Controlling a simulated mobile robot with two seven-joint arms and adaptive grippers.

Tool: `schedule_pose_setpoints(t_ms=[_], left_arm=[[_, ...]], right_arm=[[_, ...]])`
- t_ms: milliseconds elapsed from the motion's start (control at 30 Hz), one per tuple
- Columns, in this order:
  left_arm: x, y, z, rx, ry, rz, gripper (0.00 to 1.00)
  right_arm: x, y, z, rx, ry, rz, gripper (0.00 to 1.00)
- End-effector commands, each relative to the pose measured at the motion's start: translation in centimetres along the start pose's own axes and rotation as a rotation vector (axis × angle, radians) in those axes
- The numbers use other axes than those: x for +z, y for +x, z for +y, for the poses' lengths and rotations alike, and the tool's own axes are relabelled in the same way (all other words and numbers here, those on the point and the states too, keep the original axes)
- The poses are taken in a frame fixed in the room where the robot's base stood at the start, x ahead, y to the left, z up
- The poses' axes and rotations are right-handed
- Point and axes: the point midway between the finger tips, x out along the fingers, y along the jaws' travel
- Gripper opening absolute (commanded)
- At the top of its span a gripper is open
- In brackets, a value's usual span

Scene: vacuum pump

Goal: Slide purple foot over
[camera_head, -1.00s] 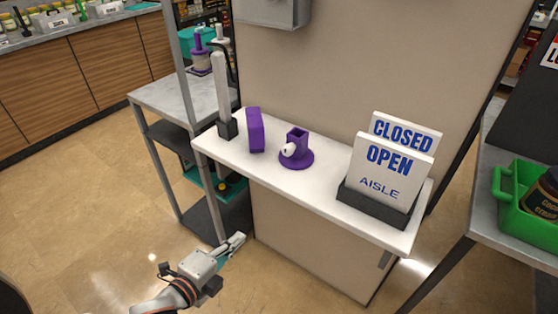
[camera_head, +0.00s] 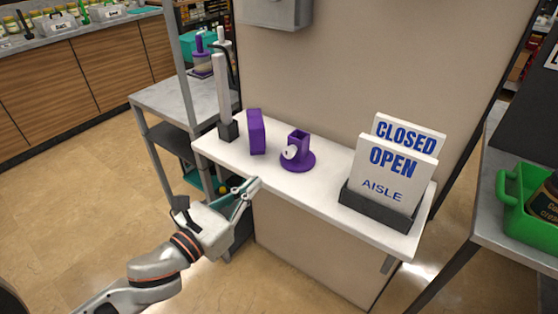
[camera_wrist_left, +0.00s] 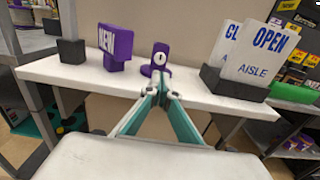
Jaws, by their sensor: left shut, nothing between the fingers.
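The purple foot (camera_head: 298,162), a round base with a square upright socket and a white knob, stands on the white shelf (camera_head: 330,200). It also shows in the left wrist view (camera_wrist_left: 157,60), just beyond my fingertips. My left gripper (camera_head: 254,184) is shut and empty. It is at the front edge of the shelf, to the front left of the foot and apart from it. In the left wrist view my left gripper (camera_wrist_left: 161,78) has its fingertips together, pointing toward the foot.
A purple block (camera_head: 255,131), lettered NEW in the wrist view (camera_wrist_left: 115,45), stands left of the foot. A white post with a black base (camera_head: 228,131) is at the shelf's left end. CLOSED and OPEN AISLE signs (camera_head: 392,172) stand at its right end. Shelf between foot and signs is clear.

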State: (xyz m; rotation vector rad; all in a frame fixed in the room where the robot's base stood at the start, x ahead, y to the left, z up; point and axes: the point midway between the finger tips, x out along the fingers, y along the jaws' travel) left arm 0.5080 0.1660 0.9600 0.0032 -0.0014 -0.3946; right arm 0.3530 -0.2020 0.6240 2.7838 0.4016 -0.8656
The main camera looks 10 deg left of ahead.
Motion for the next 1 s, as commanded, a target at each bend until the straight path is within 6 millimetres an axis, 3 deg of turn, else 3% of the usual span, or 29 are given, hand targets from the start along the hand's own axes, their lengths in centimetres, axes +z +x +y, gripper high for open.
schedule_pose_setpoints(t_ms=[300,500,700,1000], left_arm=[[0.2,6.2,0.0,0.001,-0.004,-0.004,0.00],[0.0,9.1,0.0,0.000,-0.004,0.000,0.00],[-0.1,10.3,-0.1,-0.001,-0.003,0.001,0.00],[-0.1,10.4,0.0,-0.001,-0.004,0.001,0.00]], right_arm=[[-0.6,-0.2,0.1,0.001,-0.001,0.006,0.40],[-0.6,-0.2,0.1,0.001,-0.001,0.006,0.40],[-0.6,-0.2,0.1,0.001,-0.001,0.006,0.40],[-0.6,-0.2,0.1,0.001,-0.001,0.006,0.40]])
